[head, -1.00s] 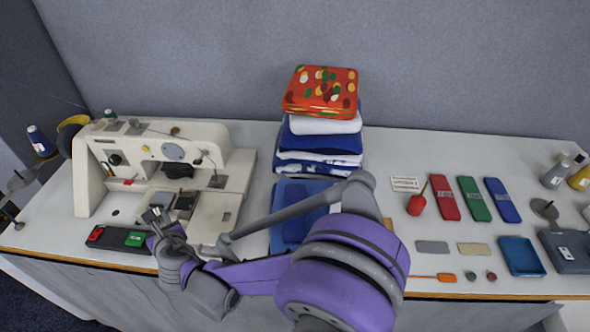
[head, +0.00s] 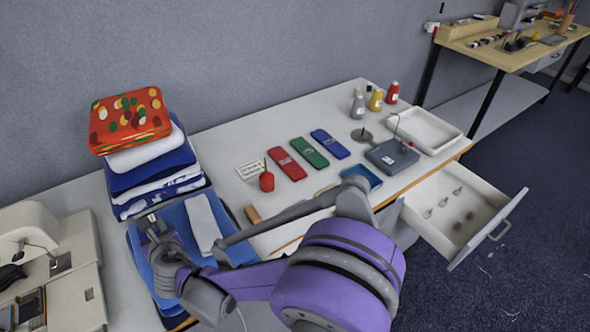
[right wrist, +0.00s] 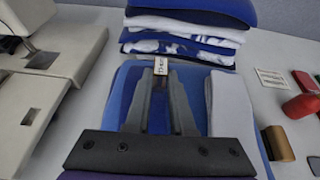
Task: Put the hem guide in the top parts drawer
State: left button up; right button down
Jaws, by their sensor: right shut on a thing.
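My right gripper (head: 147,222) is over the blue tray of folded cloth in the head view. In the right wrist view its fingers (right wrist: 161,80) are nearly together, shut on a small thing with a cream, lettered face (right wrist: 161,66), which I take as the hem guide. Most of it is hidden between the fingers. The parts drawer (head: 437,226) is pulled out under the table's right end. It is pale, with a handle on its front, and several small round pieces lie inside. My left gripper is not in view.
A stack of folded cloth (head: 130,120) stands behind the gripper. The sewing machine (head: 40,240) is at left. Red, green and blue cases (head: 309,152), a grey box (head: 392,157), bottles (head: 376,100) and a white tray (head: 430,128) stand towards the right.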

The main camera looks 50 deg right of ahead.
aim_at(481, 208)
jog(key=l+z, duration=0.25)
jog(key=z, duration=0.2)
jog(key=k+l+z, duration=0.1)
jog(key=l+z, duration=0.25)
jog(key=z, duration=0.15)
jog(key=l+z, duration=0.3)
jog(key=i+l+z, duration=0.15)
jog(key=l+z, duration=0.15)
jog(key=l, duration=0.2)
jog(key=i+l, duration=0.1)
jog(key=l, duration=0.3)
jog(key=i+l, duration=0.15)
jog(key=l, duration=0.25)
jog(key=i+l, duration=0.1)
jog(key=l, duration=0.3)
